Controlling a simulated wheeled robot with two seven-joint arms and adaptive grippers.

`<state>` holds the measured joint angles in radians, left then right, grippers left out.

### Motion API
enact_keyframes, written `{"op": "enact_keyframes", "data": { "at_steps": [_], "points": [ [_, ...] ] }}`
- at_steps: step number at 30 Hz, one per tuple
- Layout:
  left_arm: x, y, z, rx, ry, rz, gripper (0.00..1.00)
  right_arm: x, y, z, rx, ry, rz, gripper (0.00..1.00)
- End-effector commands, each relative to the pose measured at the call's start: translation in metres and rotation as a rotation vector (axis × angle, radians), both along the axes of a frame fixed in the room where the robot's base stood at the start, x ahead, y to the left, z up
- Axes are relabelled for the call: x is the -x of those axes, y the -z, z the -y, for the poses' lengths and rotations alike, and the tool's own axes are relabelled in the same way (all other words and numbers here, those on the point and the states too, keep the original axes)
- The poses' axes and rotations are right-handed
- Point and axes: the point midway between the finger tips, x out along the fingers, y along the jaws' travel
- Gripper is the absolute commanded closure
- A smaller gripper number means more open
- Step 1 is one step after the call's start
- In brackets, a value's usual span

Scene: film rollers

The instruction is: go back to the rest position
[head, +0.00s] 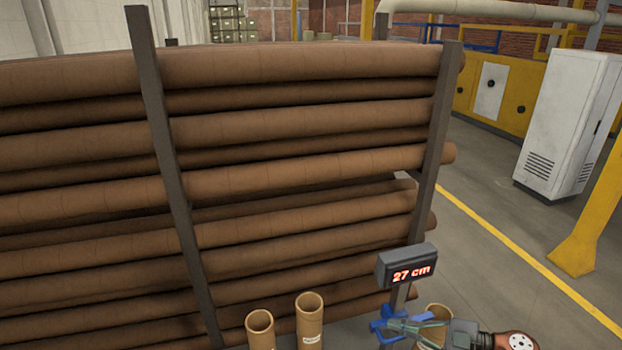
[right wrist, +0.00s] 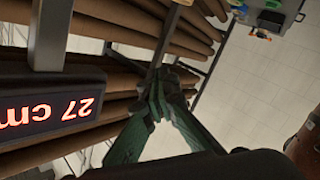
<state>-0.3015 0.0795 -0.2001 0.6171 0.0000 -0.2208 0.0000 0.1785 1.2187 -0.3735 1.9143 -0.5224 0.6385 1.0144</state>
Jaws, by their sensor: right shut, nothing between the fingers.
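My right gripper (head: 396,325) is low at the right of the head view, its arm coming in from the lower right. Its green fingers are shut and empty, beside a blue bracket (head: 383,320) below the display. Whether they touch it I cannot tell. In the right wrist view the closed fingers (right wrist: 157,92) point toward the rack. A dark display box (head: 407,268) reads 27 cm in red; it also shows upside down in the right wrist view (right wrist: 50,112). My left gripper is out of view.
Long brown rolls (head: 300,175) are stacked between grey posts (head: 165,150). Two short cardboard tubes stand in front, a left one (head: 260,330) and a middle one (head: 309,320); another tube (head: 438,311) is partly behind my right gripper. A white cabinet (head: 562,120) and open floor lie right.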

Motion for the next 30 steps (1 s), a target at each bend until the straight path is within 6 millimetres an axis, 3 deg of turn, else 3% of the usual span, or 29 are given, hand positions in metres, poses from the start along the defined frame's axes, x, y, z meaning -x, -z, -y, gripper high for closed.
{"op": "enact_keyframes", "data": {
  "at_steps": [3,7,10,13,17,21,24,30],
  "points": [
    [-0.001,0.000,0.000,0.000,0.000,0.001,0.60,-0.024,0.005,0.002,-0.149,0.218,0.036,1.00],
    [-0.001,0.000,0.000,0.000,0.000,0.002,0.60,-0.046,0.024,0.032,-0.241,0.498,0.021,1.00],
    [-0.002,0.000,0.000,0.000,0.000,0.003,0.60,-0.051,0.053,0.066,-0.268,0.720,-0.038,1.00],
    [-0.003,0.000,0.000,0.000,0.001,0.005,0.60,-0.041,0.096,0.101,-0.260,0.934,-0.141,1.00],
    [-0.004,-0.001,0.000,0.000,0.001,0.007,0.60,-0.004,0.164,0.142,-0.197,1.179,-0.329,1.00],
    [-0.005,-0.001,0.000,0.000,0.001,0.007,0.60,0.061,0.237,0.166,-0.085,1.364,-0.578,1.00],
    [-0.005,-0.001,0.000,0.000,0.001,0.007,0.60,0.108,0.275,0.170,-0.007,1.431,-0.739,1.00],
    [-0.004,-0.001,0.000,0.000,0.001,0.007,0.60,0.180,0.316,0.164,0.108,1.475,-0.966,1.00]
  ]
}}
